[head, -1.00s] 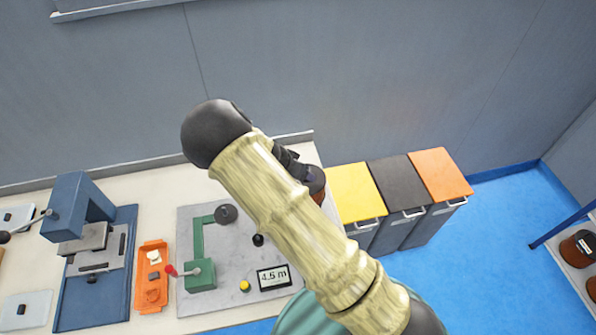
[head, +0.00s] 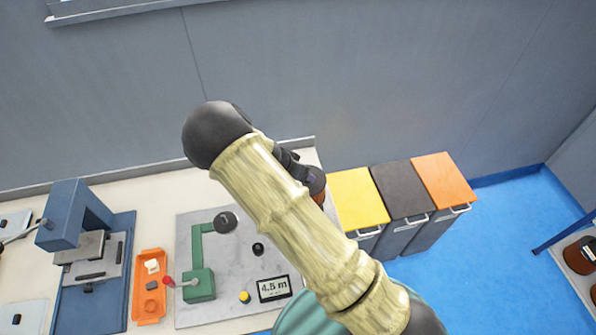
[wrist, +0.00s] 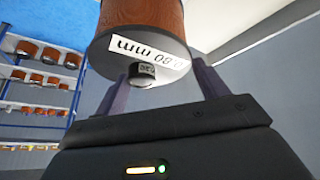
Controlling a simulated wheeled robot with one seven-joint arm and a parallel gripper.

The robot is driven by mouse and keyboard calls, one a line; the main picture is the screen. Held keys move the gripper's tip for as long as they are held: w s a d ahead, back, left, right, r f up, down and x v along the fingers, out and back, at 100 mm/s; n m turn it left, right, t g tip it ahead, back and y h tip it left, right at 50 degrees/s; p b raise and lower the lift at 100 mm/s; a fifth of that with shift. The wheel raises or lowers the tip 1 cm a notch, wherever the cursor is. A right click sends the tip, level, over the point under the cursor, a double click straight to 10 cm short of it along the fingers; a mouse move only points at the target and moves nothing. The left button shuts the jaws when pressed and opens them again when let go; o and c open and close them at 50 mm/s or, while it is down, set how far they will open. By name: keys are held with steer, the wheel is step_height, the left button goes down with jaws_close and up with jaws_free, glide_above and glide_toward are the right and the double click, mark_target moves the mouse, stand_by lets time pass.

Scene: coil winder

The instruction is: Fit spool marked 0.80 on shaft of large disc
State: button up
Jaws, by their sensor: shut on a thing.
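The spool marked 0.80 mm (wrist: 140,45) has copper-brown winding and a dark end flange with a white label, upside down in the wrist view. My gripper (wrist: 165,72) is shut on this spool, with one finger at each side of its dark hub end. In the head view a small part of the spool (head: 317,186) shows beside my arm, near the table's back right corner. The large dark disc (head: 225,222) sits at the end of the green arm of the winder (head: 199,285). The spool is apart from the disc, to its right in the picture.
A small black knob (head: 258,249), a yellow button (head: 244,297) and a 4.5 m display (head: 273,288) sit on the grey plate. An orange tray (head: 149,286) and a blue press (head: 78,220) stand left. Yellow, dark and orange bins (head: 358,197) stand right.

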steer(key=shift+f+b, duration=0.8)
steer(key=shift+f, duration=1.2)
steer(key=shift+w+a+b, duration=0.1)
steer(key=shift+a+b, duration=0.1)
steer(key=shift+b, duration=0.15)
